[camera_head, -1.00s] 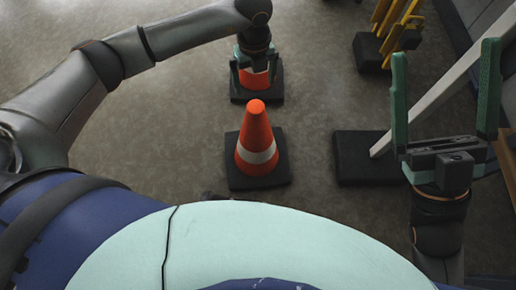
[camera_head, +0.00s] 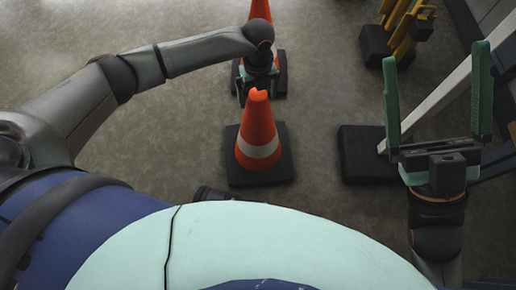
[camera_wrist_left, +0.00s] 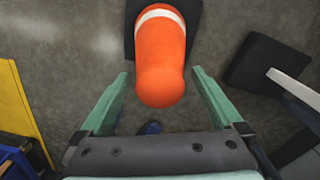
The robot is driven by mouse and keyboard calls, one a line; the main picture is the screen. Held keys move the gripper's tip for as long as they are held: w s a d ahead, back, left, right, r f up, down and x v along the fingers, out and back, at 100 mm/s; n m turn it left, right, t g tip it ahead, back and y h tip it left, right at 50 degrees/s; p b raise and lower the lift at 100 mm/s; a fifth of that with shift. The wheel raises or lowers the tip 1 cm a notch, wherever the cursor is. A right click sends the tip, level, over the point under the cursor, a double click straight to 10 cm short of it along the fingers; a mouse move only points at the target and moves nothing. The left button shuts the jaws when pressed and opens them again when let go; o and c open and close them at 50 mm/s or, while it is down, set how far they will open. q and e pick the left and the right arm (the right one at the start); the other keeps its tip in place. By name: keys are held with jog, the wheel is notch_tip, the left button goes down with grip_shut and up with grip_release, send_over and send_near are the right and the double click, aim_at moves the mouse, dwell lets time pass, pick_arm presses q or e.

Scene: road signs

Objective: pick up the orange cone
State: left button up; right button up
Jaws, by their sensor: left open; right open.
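The near orange cone (camera_head: 258,136), with a white band, stands upright on its square black base in the head view. A second orange cone (camera_head: 260,10) stands behind it, largely hidden by my left arm. My left gripper (camera_head: 257,92) is open at the near cone's top. In the left wrist view an orange cone (camera_wrist_left: 160,58) lies between the spread fingers of my left gripper (camera_wrist_left: 161,76), its rounded tip towards the palm; contact cannot be told. My right gripper (camera_head: 437,55) is open and empty, pointing up at the right.
A white beam (camera_head: 438,100) rises from a black block (camera_head: 362,155) to the right of the near cone. Yellow barrier parts (camera_head: 405,28) on a dark base stand at the back right. The floor left of the cones is clear.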

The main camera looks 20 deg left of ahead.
pick_arm(q)
jog(key=shift+r, duration=0.1)
grip_shut()
jog(key=shift+w+r, duration=0.15)
dwell(0.8)
